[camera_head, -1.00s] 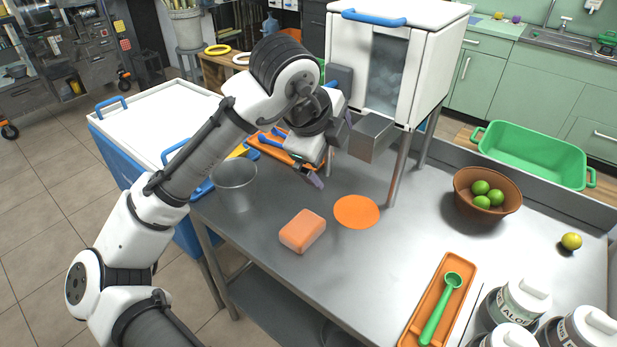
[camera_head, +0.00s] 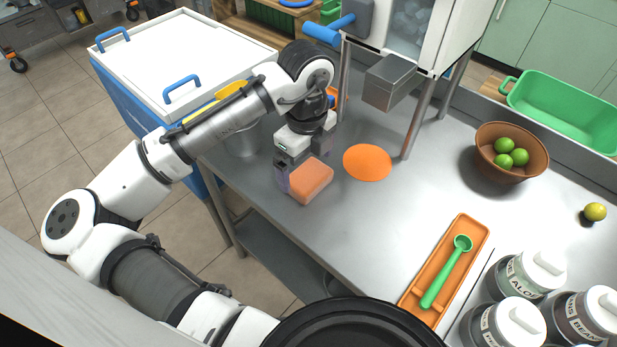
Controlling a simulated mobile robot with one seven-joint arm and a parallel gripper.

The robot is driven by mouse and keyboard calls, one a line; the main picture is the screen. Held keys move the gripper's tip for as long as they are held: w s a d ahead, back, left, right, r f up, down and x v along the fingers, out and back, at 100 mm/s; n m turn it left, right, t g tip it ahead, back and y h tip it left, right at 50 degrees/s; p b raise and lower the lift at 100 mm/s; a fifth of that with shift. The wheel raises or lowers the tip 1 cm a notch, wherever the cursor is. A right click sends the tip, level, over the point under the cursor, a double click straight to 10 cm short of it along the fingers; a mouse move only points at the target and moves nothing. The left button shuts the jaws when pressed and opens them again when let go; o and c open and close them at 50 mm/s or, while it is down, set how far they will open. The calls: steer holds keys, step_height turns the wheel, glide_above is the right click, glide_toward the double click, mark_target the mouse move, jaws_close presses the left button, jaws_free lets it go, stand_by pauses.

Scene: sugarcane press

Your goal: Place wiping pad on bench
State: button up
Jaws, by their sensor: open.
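The wiping pad, an orange-pink block (camera_head: 312,182), lies flat on the steel bench (camera_head: 330,236) near its left front edge. My gripper (camera_head: 296,174) is open and points down right at the pad, with a finger beside the pad's left end. The other finger is partly hidden, so I cannot tell whether the fingers touch the pad. A flat orange disc (camera_head: 367,162) lies on the bench just right of the pad.
A metal cup (camera_head: 241,140) stands left of my gripper, partly behind my arm. An orange tray (camera_head: 460,232) with a green scoop (camera_head: 446,272), a brown bowl (camera_head: 511,152) of limes and lidded jars (camera_head: 529,278) stand to the right. A dispenser (camera_head: 392,82) stands behind.

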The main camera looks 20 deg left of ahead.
mark_target(309, 175)
steer(key=shift+w+d+f, duration=0.1)
steer(key=shift+w+f, duration=0.05)
steer(key=shift+f, duration=2.1)
steer(key=c, duration=0.9)
